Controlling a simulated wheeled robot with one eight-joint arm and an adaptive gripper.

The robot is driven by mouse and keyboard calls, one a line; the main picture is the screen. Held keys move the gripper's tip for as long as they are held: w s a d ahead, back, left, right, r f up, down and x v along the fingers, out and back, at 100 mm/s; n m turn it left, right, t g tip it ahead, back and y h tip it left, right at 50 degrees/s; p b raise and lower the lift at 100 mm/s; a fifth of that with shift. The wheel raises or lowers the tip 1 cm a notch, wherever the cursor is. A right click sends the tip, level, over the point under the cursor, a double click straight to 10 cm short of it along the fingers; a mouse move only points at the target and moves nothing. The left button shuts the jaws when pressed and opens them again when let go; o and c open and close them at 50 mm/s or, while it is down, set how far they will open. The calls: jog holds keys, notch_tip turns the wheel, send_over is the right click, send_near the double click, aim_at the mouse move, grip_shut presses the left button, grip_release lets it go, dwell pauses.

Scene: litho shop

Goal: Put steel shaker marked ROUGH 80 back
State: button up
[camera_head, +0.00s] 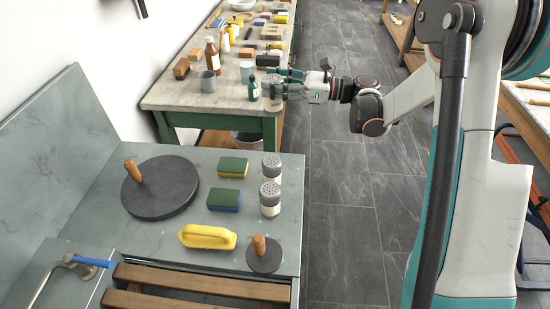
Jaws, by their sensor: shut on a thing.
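My gripper (277,84) is at the right end of the far table, near its front corner. Two more steel shakers with pale labels stand upright on the near grey counter: one (271,166) behind and one (270,197) in front. Their labels are too small to read.
The far table (195,101) holds bottles, cups, blocks and several other small things. A green bottle (253,89) stands close left of my gripper. The near counter (224,260) holds sponges (232,167), a round dark disc (165,195) and a yellow-handled tool (207,237). The tiled floor is clear.

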jog(key=shift+s+d+n+g, duration=0.15)
jog(key=shift+s+n+g, duration=0.25)
jog(key=shift+s+g, duration=0.15)
notch_tip(320, 180, down, 20)
jog(key=b, duration=0.6)
jog(key=shift+r, duration=0.15)
jog(key=shift+g, duration=0.25)
jog(key=shift+f+b, duration=0.2)
jog(key=shift+b, duration=0.25)
jog(key=o, duration=1.1)
jog(key=shift+r, duration=0.1)
jog(key=d+p, duration=0.1)
jog(key=d, duration=0.3)
jog(key=s+d+p, duration=0.1)
jog(key=d, duration=0.3)
jog(key=s+d+p, duration=0.1)
jog(key=d+p, duration=0.1)
jog(key=d, duration=0.1)
jog(key=shift+s+d+r, duration=0.1)
jog(key=shift+s+d, duration=0.1)
jog(key=shift+d, duration=0.2)
